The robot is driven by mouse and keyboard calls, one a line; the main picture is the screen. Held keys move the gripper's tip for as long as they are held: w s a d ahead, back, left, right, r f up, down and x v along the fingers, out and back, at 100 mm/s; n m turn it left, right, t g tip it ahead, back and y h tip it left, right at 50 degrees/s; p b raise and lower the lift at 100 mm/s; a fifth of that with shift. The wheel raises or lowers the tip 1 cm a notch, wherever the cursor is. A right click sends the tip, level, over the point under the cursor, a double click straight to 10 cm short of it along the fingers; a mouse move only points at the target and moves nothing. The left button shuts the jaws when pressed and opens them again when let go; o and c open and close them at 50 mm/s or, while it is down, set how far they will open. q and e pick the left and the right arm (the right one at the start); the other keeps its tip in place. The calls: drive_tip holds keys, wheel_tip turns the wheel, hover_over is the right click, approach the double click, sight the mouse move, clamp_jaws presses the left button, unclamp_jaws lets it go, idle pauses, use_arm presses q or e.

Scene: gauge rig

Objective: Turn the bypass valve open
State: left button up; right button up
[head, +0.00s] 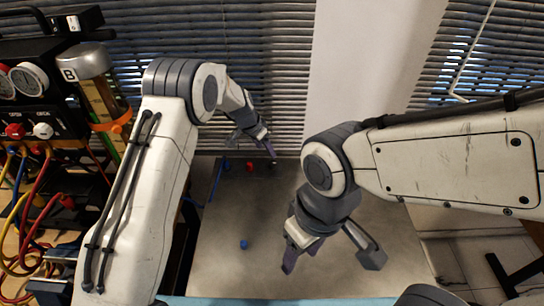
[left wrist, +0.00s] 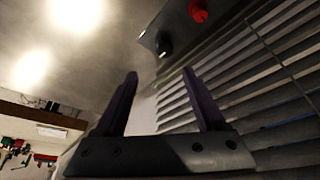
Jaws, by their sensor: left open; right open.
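The gauge rig (head: 40,110) stands at the left edge of the head view. It carries a red knob (head: 15,131), a white knob (head: 43,131) and an orange fitting (head: 122,122) by tube B. I cannot tell which part is the bypass valve. My left gripper (head: 252,144) is open and empty over the far edge of the grey table, well right of the rig. In the left wrist view its fingers (left wrist: 160,76) stand apart with nothing between them. My right gripper (head: 330,258) is open and empty above the table's middle.
The grey table (head: 220,265) holds a small red piece (head: 249,167) and a blue piece (head: 243,244). Window blinds (head: 270,60) stand behind. Hoses (head: 30,235) hang below the rig. The left wrist view shows a red knob (left wrist: 197,12) and a black knob (left wrist: 164,45).

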sight(273, 163)
use_arm(q)
drive_tip(key=p+x, duration=0.1)
drive_tip(key=x, duration=0.2)
drive_tip(key=p+x, duration=0.1)
drive_tip(key=x, duration=0.2)
drive_tip(key=p+x, duration=0.1)
drive_tip(key=x, duration=0.3)
drive_tip(key=shift+w+a, duration=0.35)
drive_tip(key=shift+a, duration=0.05)
drive_tip(key=shift+w+d+f, duration=0.15)
drive_tip(key=shift+f, duration=0.35)
clamp_jaws()
drive_tip(key=shift+d, duration=0.2)
drive_tip(key=shift+a, duration=0.1)
